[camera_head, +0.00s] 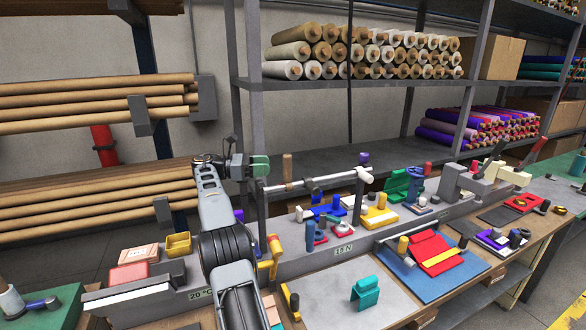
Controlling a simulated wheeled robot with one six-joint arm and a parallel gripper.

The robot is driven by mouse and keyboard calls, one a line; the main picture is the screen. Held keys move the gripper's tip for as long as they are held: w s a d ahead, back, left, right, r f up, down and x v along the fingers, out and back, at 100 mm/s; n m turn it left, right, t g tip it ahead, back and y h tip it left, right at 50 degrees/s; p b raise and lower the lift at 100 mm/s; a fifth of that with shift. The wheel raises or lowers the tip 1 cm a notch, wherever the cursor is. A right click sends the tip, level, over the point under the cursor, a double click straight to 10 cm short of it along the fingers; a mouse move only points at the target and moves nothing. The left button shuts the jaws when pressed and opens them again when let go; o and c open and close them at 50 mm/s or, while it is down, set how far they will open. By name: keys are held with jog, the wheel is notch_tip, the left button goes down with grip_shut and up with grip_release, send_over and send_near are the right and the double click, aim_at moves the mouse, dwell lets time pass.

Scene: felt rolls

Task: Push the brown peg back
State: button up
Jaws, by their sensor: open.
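The brown peg (287,167) stands upright near the left end of a pale horizontal rod (325,180) above the workbench. My gripper (262,167) is just left of the peg, at about the same height, with a small gap visible between them. Its green fingers are open and look empty. The view is from the side and small, so the space between the fingers is hard to make out. I cannot tell the depth between the gripper and the peg.
A purple-topped peg (364,158) stands at the rod's right end. The bench carries a yellow block (178,244), a teal clip (365,292), a blue mat (455,275) and several coloured fixtures. Shelves with fabric rolls (365,55) stand behind. The pale board (335,300) has free room.

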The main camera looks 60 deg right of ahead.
aim_at(287, 168)
jog(key=x, duration=0.9)
jog(key=shift+s+d, duration=0.2)
jog(key=shift+d, duration=0.05)
grip_shut()
